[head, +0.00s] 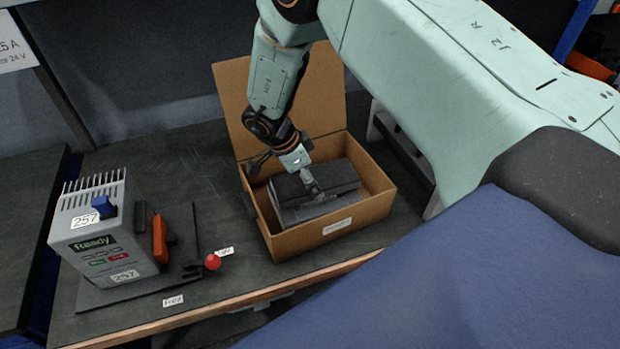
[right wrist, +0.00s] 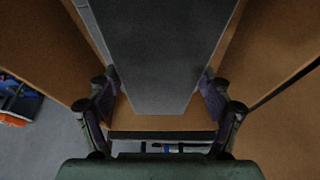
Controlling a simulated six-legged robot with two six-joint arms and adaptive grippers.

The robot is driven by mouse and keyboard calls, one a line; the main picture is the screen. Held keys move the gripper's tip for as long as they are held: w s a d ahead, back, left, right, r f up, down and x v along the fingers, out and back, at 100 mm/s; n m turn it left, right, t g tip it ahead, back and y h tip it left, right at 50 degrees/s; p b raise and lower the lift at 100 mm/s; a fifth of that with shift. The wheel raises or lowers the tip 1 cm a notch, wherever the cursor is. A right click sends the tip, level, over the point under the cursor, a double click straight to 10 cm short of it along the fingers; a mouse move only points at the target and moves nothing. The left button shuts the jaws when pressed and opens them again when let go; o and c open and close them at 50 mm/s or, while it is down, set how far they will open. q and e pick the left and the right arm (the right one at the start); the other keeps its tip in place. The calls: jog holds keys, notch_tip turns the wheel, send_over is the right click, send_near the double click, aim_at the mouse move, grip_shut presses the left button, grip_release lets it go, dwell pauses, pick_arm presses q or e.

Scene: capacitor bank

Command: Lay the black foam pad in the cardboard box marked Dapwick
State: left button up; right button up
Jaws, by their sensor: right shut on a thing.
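The open cardboard box (head: 364,208) stands on the dark bench with its lid flap raised at the back. A small label is on its front wall, too small to read. The black foam pad (head: 338,180) is a thick dark slab, inside the box opening and lower than the rim at the front. My right gripper (head: 284,188) reaches down into the box from above and is shut on the pad. In the right wrist view the pad (right wrist: 155,60) looks dark grey between the two fingers (right wrist: 157,97), with brown cardboard around it. Whether the pad touches the box floor is hidden. My left gripper is not in view.
A grey unit marked 257 with a Ready display (head: 95,240) stands at the left on a dark plate, with an orange handle (head: 160,239) and a red knob (head: 212,262) beside it. The bench's wooden front edge (head: 225,305) runs below. Free bench lies behind the unit.

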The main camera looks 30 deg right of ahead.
jog(key=o, duration=0.6)
jog(key=shift+a, duration=0.15)
jog(key=o, duration=0.3)
jog(key=shift+s+a+r, duration=0.2)
jog(key=shift+s+r, duration=0.15)
jog(key=shift+s, duration=0.1)
jog(key=shift+o, duration=0.2)
jog(key=shift+w+d+f, duration=0.2)
jog(key=shift+w+f, duration=0.1)
jog(key=shift+w, duration=0.05)
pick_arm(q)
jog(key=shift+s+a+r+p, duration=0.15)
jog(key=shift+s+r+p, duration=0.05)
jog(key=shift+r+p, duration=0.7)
pick_arm(e)
jog(key=s+v, duration=0.1)
jog(key=v, duration=1.1)
jog(key=shift+w+a, duration=0.15)
jog(key=shift+w, duration=0.1)
jog(key=shift+w+r, duration=0.1)
